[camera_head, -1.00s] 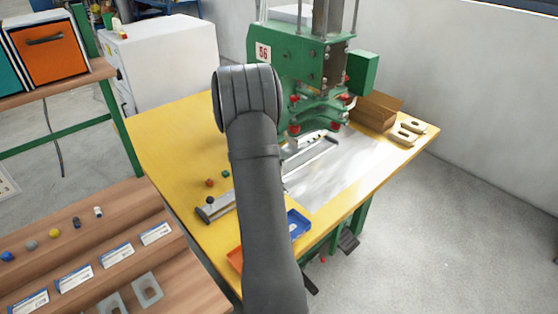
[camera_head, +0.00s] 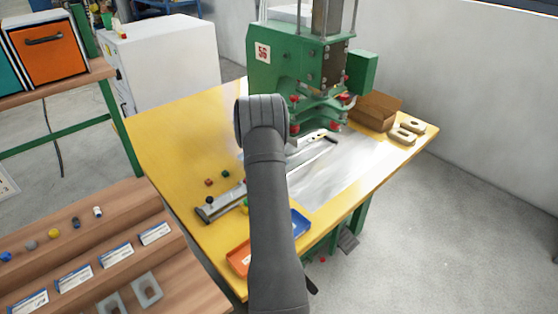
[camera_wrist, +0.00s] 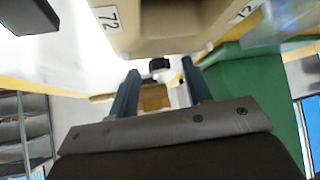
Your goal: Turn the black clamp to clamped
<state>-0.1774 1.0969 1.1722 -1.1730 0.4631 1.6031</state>
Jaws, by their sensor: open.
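A long metal rail fixture (camera_head: 222,203) lies on the yellow table, with a small black knob (camera_head: 210,201) at its near left end. I cannot tell whether that knob is the black clamp. My arm covers part of the rail, and my gripper is hidden in the head view. In the wrist view my gripper (camera_wrist: 160,76) has its two fingers apart. A small black piece (camera_wrist: 159,64) shows in the gap between the fingertips, apart from both. I cannot tell whether it is between the fingers or beyond them.
A green press (camera_head: 290,60) with red knobs stands behind the rail. An orange tray (camera_head: 238,259) and a blue tray (camera_head: 300,222) sit at the table's front. A cardboard box (camera_head: 377,110) and pale slotted parts (camera_head: 404,134) lie at right.

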